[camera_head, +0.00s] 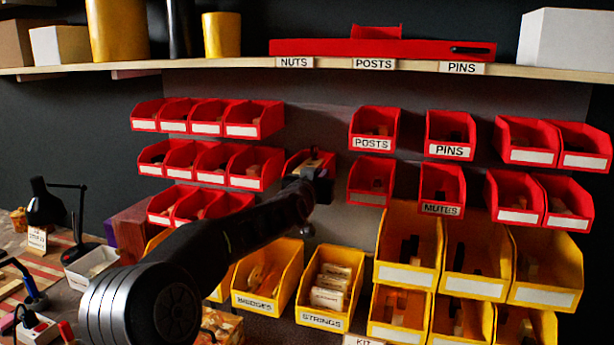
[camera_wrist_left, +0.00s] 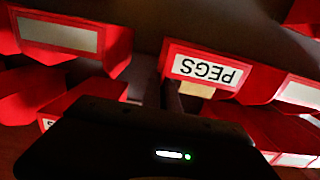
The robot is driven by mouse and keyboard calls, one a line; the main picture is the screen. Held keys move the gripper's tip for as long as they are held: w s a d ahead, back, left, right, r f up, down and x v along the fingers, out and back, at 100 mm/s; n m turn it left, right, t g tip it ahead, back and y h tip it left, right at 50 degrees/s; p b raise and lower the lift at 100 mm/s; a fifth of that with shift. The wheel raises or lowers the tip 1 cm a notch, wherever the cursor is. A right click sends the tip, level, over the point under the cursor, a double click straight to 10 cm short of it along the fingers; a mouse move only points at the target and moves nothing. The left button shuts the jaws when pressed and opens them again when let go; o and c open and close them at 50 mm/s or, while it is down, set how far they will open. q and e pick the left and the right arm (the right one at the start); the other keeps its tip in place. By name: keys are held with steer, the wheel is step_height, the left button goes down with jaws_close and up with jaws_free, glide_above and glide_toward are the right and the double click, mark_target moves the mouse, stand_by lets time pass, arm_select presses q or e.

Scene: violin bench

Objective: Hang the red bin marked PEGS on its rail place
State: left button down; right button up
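The red PEGS bin (camera_wrist_left: 204,70) shows in the left wrist view, its white label upside down and some tan contents just below it. In the head view a red bin (camera_head: 310,158) stands at the end of my left arm, just right of the middle row of red bins, with its front mostly hidden by my left gripper (camera_head: 312,178). In the left wrist view the dark fingers (camera_wrist_left: 165,95) are at the bin's left side wall. I cannot tell whether they are closed on it. The bin looks about upright. My right gripper is not in view.
Rows of red bins (camera_head: 254,118) hang close on the left. Yellow bins (camera_head: 330,287) stand below. A wooden shelf (camera_head: 230,65) runs above. Bare wall (camera_head: 315,128) shows above the held-side bin.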

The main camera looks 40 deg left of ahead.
arm_select(q)
steer(key=c, duration=1.6)
jaws_free()
steer(key=shift+f, duration=0.15)
steer(key=shift+o, duration=0.2)
steer(key=shift+f, duration=0.1)
steer(key=shift+s+d+b, duration=0.2)
steer(key=shift+s+b, duration=0.15)
steer(key=shift+s, duration=0.15)
steer(key=b+v, duration=0.2)
steer(key=v, duration=0.4)
steer(key=shift+s+d, duration=0.2)
steer(key=shift+s, duration=0.1)
